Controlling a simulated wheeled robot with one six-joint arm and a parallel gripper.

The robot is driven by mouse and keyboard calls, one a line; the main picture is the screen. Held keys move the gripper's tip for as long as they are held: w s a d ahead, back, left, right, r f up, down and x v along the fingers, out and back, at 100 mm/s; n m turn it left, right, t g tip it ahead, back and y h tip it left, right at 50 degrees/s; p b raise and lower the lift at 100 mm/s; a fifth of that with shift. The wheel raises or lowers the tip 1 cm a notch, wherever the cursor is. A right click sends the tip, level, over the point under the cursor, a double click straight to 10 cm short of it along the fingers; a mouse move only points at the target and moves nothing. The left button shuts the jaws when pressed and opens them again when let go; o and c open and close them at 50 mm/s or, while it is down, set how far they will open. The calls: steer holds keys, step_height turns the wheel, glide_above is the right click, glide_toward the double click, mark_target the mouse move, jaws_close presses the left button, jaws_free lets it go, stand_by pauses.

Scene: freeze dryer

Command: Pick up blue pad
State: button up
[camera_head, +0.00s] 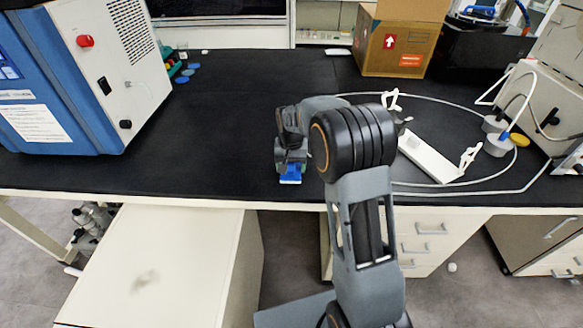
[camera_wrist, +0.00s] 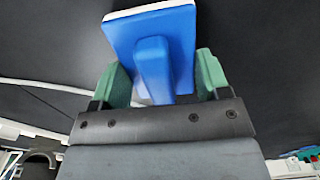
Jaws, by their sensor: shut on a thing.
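The blue pad (camera_wrist: 152,45) has a flat blue plate with a white layer on its far face and a blue handle. In the wrist view, the handle (camera_wrist: 154,72) sits between the green fingers of my gripper (camera_wrist: 158,80), which is shut on it. In the head view, the blue pad (camera_head: 291,174) shows just below my gripper (camera_head: 290,162), over the front part of the black bench top. The head view does not show clearly whether the pad touches the bench. The arm hides part of the bench behind it.
A blue and white machine (camera_head: 95,75) stands at the left of the bench (camera_head: 215,120). A cardboard box (camera_head: 398,40) is at the back. A white stand (camera_head: 432,157) and a looped cable lie to the right of my arm. The bench left of my gripper is clear.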

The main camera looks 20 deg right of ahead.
step_height(320, 180, up, 2)
steer(key=shift+r, duration=0.15)
steer(key=s+a+r, duration=0.1)
steer(key=r, duration=0.1)
steer(key=s+a+r, duration=0.1)
steer(key=r, duration=0.1)
steer(key=s+a+r, duration=0.1)
steer(key=s+r, duration=0.1)
steer(key=shift+a+r, duration=0.2)
steer(key=shift+r, duration=0.1)
steer(key=s+a+r, duration=0.3)
steer(key=s+a, duration=0.2)
steer(key=s, duration=0.2)
steer(key=shift+a+r, duration=0.25)
